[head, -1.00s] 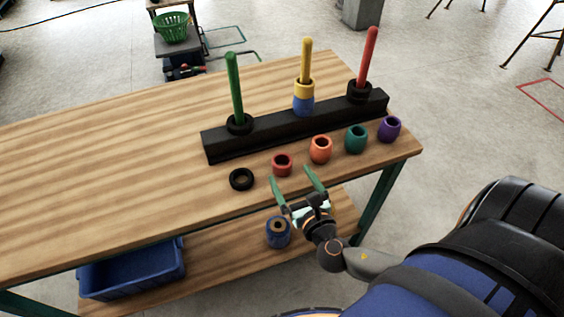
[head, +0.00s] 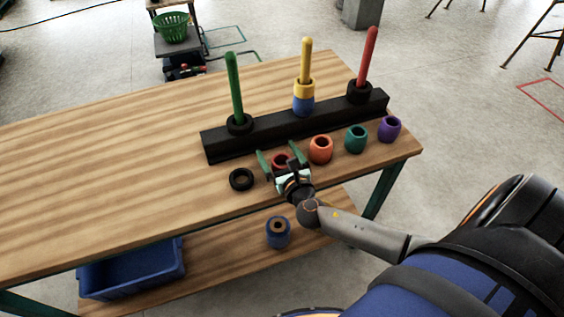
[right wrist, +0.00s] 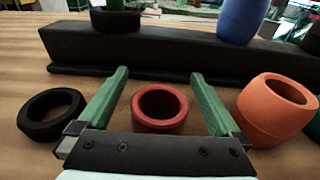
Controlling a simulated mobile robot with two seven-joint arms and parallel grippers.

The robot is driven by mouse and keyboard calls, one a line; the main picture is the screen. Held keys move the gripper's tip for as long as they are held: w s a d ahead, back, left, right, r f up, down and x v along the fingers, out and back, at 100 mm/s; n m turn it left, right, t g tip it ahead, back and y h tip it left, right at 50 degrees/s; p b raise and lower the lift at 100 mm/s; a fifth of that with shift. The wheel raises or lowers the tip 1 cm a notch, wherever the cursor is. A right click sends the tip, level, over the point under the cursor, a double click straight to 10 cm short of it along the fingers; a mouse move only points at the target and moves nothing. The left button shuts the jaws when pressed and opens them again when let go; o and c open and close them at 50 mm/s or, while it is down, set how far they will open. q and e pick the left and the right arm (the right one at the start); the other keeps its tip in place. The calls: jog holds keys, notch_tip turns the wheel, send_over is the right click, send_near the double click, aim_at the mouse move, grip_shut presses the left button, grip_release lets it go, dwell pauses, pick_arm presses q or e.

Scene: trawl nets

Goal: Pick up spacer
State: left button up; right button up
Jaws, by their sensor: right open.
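A small red spacer (head: 281,160) stands on the table in front of the black peg rack; it also shows in the right wrist view (right wrist: 160,108). My right gripper (head: 278,153) is open, and in the wrist view its two green fingers (right wrist: 162,88) stand on either side of the red spacer without visible contact. A flat black ring (head: 241,179) lies left of it. Orange (head: 321,149), teal (head: 356,139) and purple (head: 389,128) spacers stand to the right. My left gripper is not in view.
The black rack (head: 270,136) carries green, yellow and red pegs; black rings sit on the green and red pegs, blue and yellow spacers on the yellow one. A blue spacer (head: 278,232) and a blue bin (head: 132,268) are on the lower shelf. The table's left side is clear.

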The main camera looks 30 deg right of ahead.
jog(key=c, duration=1.4)
jog(key=shift+r, duration=0.1)
jog(key=shift+r, duration=0.25)
jog(key=r+p, duration=0.2)
jog(key=r, duration=0.1)
jog(key=shift+s+d+r, duration=0.15)
jog(key=shift+s+r, duration=0.1)
jog(key=shift+s, duration=0.1)
jog(key=s+r, duration=0.1)
jog(key=r, duration=0.1)
jog(key=s+r+p, duration=0.1)
jog(key=s+r, duration=0.1)
jog(key=shift+s+d+p, duration=0.1)
jog(key=shift+d+p, duration=0.2)
jog(key=shift+d, duration=0.1)
jog(key=s+d+r, duration=0.1)
jog(key=s, duration=0.2)
jog(key=s+d+r, duration=0.1)
jog(key=s+r, duration=0.1)
jog(key=s, duration=0.1)
jog(key=s+d+r, duration=0.1)
jog(key=s, duration=0.2)
jog(key=shift+s+r, duration=0.3)
jog(key=shift+r, duration=0.1)
